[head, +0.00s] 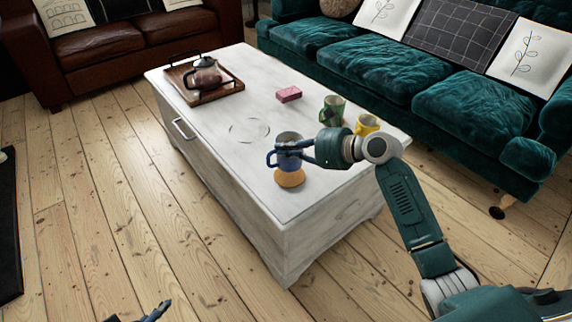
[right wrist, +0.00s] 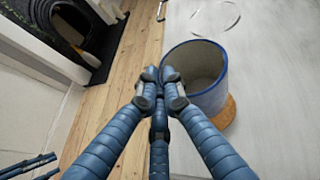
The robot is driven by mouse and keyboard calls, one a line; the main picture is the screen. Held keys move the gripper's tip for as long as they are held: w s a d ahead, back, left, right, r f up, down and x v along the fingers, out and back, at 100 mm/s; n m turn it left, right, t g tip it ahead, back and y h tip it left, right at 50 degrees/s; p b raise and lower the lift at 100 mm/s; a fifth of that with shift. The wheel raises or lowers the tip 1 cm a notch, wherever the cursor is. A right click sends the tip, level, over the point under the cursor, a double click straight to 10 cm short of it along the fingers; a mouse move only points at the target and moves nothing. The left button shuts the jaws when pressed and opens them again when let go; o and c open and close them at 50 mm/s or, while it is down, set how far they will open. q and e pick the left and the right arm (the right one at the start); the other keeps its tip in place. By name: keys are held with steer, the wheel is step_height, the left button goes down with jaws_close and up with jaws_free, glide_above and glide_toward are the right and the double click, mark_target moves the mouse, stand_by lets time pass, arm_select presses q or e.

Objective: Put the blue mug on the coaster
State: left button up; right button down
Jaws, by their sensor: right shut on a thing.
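The blue mug (head: 287,161) is upright over the near end of the white table, and its open top shows in the right wrist view (right wrist: 195,72). My right gripper (head: 275,157) is shut on the mug at its side, with the fingertips together by the wall in the right wrist view (right wrist: 160,76). The round orange-brown coaster (head: 290,180) is directly below the mug, which partly hides it; it also shows in the right wrist view (right wrist: 224,113). I cannot tell whether the mug touches it. My left gripper (head: 155,312) is low at the bottom edge, its opening unclear.
A green mug (head: 331,110) and a yellow mug (head: 366,126) stand right of the blue one. A pink block (head: 288,94) and a wooden tray (head: 228,87) with a glass pot (head: 203,74) are farther back. The white table (head: 215,150) is clear at the front left.

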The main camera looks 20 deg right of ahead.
step_height(320, 180, down, 5)
steer(key=shift+r+b, duration=0.2)
steer(key=shift+b, duration=0.75)
arm_select(q)
steer(key=w+d+r+t+h, duration=0.1)
steer(key=w+d+r+t, duration=0.2)
steer(key=w+r+t, duration=0.2)
steer(key=w+r, duration=0.3)
steer(key=shift+w+d+r+t+h, duration=0.15)
steer(key=shift+w+r+t+h, duration=0.1)
steer(key=shift+w+t+h, duration=0.05)
arm_select(e)
steer(key=c, duration=2.2)
jaws_free()
steer(key=shift+f, duration=0.15)
arm_select(q)
steer(key=shift+s+f, duration=0.15)
steer(key=shift+f, duration=0.05)
arm_select(e)
steer(key=o, duration=0.3)
